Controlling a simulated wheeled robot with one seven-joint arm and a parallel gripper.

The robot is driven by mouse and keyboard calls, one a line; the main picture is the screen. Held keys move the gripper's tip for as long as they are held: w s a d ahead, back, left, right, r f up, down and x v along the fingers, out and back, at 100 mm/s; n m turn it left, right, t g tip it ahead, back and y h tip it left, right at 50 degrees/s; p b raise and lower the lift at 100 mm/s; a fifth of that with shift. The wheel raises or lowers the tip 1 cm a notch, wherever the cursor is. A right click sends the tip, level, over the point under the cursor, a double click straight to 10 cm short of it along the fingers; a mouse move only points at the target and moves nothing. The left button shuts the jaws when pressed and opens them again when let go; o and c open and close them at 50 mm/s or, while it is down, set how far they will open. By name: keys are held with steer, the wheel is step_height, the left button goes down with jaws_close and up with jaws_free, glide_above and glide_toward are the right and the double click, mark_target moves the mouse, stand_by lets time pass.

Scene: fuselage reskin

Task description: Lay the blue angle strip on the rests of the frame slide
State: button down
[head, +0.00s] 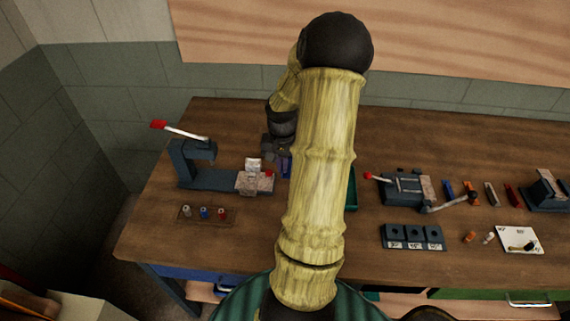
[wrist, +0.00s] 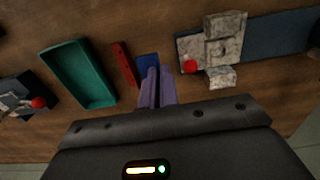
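My gripper (wrist: 156,70) points down at the table, its purple fingers close together with a narrow dark gap. A blue piece (wrist: 148,61), which looks like the blue angle strip, shows at the fingertips; whether it is between them is unclear. The frame slide (wrist: 222,48), pale and mottled with raised blocks and a red knob (wrist: 190,67), is just right of the fingers. In the head view the slide (head: 250,184) sits at the end of a dark blue frame (head: 195,170), left of my gripper (head: 284,172). My arm partly hides the gripper there.
A red strip (wrist: 123,64) and a green tray (wrist: 58,64) lie left of the fingers. A rack of small coloured cylinders (head: 205,214) stands in front of the frame. A clamp fixture (head: 402,188), a block with holes (head: 411,237) and several strips are on the right.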

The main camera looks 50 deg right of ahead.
steer(key=w+a+r+p, duration=0.1)
steer(key=w+a+p, duration=0.6)
steer(key=w, duration=0.2)
steer(key=shift+w+a+r, duration=0.2)
steer(key=shift+a+r, duration=0.15)
steer(key=shift+r, duration=0.05)
steer(key=shift+p, duration=0.3)
steer(key=shift+f+b, duration=2)
steer(key=shift+f, duration=0.8)
steer(key=shift+f+b, duration=0.35)
steer(key=shift+f, duration=0.3)
steer(key=c, duration=1.6)
jaws_free()
